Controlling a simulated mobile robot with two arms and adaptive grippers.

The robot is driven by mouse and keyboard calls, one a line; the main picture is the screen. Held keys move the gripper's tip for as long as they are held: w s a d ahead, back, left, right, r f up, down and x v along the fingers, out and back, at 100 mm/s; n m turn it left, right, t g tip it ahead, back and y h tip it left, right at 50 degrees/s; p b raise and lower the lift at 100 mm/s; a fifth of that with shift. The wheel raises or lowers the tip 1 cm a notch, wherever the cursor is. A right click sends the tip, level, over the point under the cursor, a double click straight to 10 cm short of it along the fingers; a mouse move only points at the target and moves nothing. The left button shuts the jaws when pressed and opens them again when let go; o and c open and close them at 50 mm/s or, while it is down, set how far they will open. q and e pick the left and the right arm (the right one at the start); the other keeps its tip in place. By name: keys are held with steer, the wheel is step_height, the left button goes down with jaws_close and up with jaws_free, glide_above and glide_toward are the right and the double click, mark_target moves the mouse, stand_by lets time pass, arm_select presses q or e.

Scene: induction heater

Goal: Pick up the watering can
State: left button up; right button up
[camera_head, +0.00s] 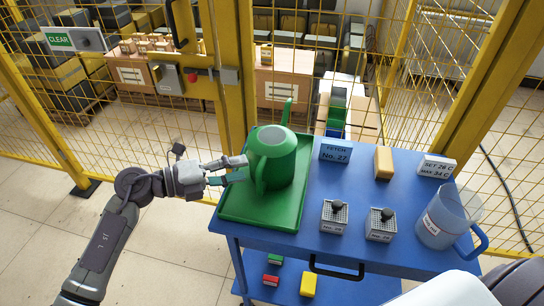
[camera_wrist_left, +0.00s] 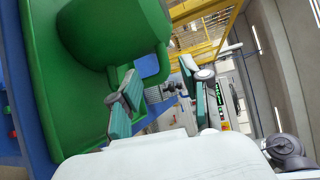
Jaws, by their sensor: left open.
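The green watering can (camera_head: 278,165) stands on a green tray (camera_head: 232,206) at the left end of a blue cart. A thin green part rises at its back, and a green handle-like strip (camera_head: 260,178) runs down its near side. My left gripper (camera_head: 243,169) is open just left of the can, fingers pointing at it. In the left wrist view the can's body (camera_wrist_left: 112,32) fills the upper left. A green loop (camera_wrist_left: 158,68) of the can shows by the open fingers of the left gripper (camera_wrist_left: 160,88); I cannot tell whether they touch. My right gripper is not in view.
Yellow mesh fencing (camera_head: 235,90) stands close behind.

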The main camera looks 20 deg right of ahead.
mark_target(276, 147)
arm_select(q)
steer(key=d+b, duration=0.1)
steer(key=d, duration=0.3)
steer(key=shift+d+f, duration=0.2)
jaws_close()
steer(key=shift+w+r, duration=0.1)
steer(key=shift+r, duration=0.15)
